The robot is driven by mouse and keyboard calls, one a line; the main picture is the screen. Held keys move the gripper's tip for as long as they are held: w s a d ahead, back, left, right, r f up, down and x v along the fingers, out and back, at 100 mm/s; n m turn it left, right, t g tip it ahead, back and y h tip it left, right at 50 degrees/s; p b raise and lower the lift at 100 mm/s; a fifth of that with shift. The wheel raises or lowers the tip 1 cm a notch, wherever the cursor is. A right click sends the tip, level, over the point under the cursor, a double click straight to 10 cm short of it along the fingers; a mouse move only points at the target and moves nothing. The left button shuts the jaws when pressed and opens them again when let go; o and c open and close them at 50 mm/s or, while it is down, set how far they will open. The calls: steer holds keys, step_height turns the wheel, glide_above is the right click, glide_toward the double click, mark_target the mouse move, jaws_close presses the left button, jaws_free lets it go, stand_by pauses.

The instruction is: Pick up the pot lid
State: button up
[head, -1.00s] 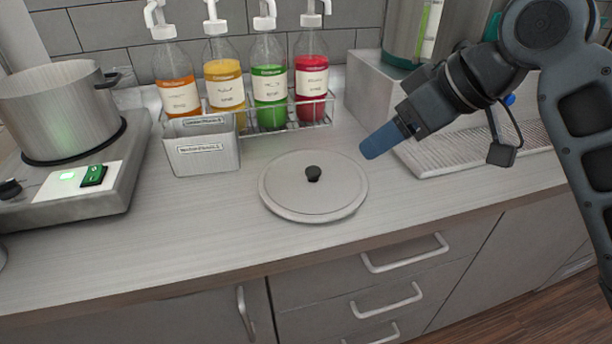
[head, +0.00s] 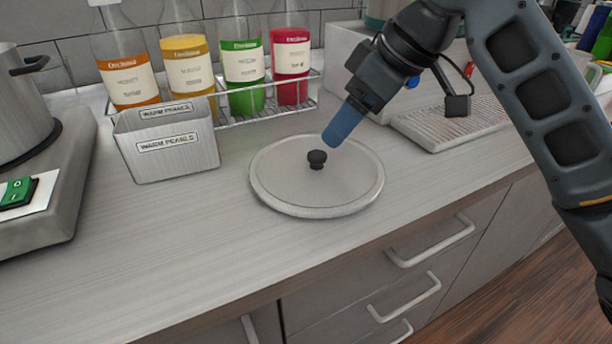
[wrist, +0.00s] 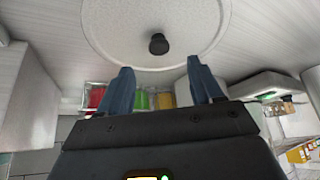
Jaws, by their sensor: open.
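The pot lid (head: 285,190) is a round, light grey disc with a black knob (head: 317,159) at its centre. It lies flat on the counter. It also shows at the top of the wrist view (wrist: 120,40), with its knob (wrist: 159,44) beyond the fingertips. My gripper (head: 338,130) is above the lid's back right part, with blue fingers pointing down and left toward the knob. In the wrist view my gripper (wrist: 158,72) is open, its two blue fingers apart with nothing between them. The knob lies roughly in line with the gap.
A metal bin labelled warm pearls (head: 168,150) stands left of the lid. Several syrup bottles (head: 243,75) stand in a wire rack behind. A pot (head: 20,115) sits on a cooker at the left. A drip tray (head: 455,125) is at the right. Counter in front (head: 150,250) is clear.

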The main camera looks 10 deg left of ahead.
mark_target(318, 154)
steer(key=shift+x, duration=3.9)
steer(key=shift+w+a, duration=0.1)
steer(key=shift+w, duration=0.1)
steer(key=shift+c, duration=0.4)
jaws_close()
